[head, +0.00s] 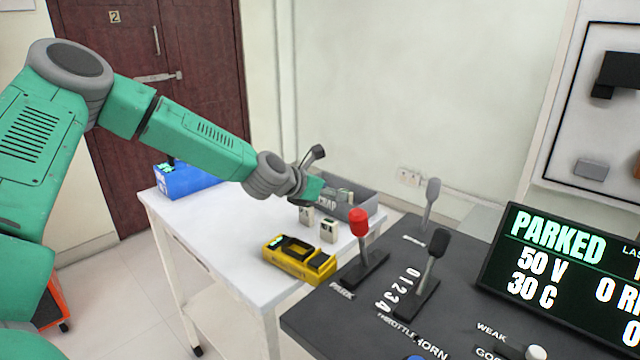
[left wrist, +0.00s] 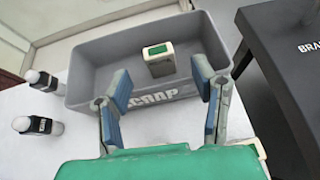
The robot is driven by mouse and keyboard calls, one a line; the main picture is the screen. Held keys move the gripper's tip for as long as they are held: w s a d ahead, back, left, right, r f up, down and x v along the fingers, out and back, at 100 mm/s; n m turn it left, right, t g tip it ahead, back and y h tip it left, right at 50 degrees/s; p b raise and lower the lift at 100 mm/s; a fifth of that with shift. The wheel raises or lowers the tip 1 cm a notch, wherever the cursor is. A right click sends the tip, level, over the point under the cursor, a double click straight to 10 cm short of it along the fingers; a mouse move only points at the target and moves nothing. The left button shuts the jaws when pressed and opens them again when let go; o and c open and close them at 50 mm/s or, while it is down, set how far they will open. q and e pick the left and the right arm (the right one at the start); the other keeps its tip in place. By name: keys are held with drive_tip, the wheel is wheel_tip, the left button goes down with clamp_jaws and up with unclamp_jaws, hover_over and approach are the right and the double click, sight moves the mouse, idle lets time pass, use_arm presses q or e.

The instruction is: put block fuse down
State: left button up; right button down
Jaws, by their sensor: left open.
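My left gripper (left wrist: 161,84) is open over the bin's front wall, one finger on either side in the picture. Gaps show between both fingers and the block, so it is apart from them. In the head view my left gripper (head: 336,194) is at the bin (head: 362,207), and the arm partly covers it. My right gripper is not in view.
A blue box (head: 190,181) is at the far left. The dark console (head: 330,315) with levers and a display (head: 560,270) lies right.

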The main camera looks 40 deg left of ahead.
use_arm(q)
drive_tip(key=v, duration=0.2)
drive_tip(key=p+v, duration=0.1)
drive_tip(key=v, duration=0.2)
drive_tip(key=shift+s+d+r, duration=0.15)
drive_tip(key=shift+s, duration=0.15)
drive_tip(key=shift+r, duration=0.1)
